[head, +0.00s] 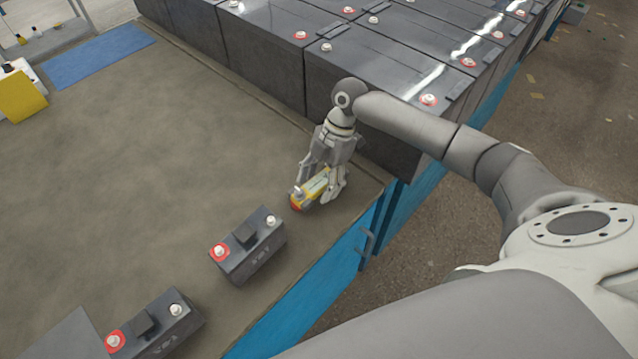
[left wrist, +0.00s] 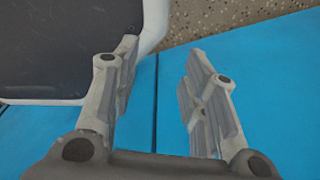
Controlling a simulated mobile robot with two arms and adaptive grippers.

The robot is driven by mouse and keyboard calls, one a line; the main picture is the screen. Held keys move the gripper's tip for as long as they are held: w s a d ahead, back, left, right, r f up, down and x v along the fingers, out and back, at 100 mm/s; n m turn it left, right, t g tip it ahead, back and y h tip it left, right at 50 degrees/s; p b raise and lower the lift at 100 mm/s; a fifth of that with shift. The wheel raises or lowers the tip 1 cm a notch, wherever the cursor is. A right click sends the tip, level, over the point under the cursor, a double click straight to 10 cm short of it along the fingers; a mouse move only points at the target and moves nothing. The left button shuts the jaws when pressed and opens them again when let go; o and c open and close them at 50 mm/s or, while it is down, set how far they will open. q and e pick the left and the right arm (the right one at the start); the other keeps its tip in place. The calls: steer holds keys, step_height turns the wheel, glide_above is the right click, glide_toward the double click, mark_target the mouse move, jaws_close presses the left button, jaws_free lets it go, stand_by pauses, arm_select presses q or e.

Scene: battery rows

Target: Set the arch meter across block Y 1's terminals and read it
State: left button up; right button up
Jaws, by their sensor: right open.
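The yellow arch meter (head: 312,189), with a red end, sits low at the worktop near its right edge. My right gripper (head: 318,185) is over it with its fingers apart on either side; whether they touch it I cannot tell. Two small dark blocks stand on the worktop, the nearer to the meter (head: 247,250) and one lower left (head: 158,326). Each has a red-ringed terminal, a pale terminal and a dark raised middle. Their labels are too small to read, so I cannot tell which is Y 1. My left gripper (left wrist: 163,55) is open and empty.
A row of large dark batteries (head: 262,70) with red-ringed terminals stands behind the right gripper. A blue mat (head: 98,56) and a yellow item (head: 22,97) lie at the far left. The middle of the worktop (head: 130,150) is clear. Its blue side (head: 300,290) drops to the floor.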

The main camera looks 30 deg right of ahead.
steer(key=shift+c, duration=0.3)
steer(key=c, duration=1.2)
arm_select(q)
steer(key=shift+s+a, duration=0.1)
steer(key=shift+s, duration=0.7)
arm_select(e)
steer(key=shift+c, duration=0.4)
arm_select(q)
steer(key=shift+f, duration=0.1)
arm_select(e)
steer(key=shift+r, duration=0.15)
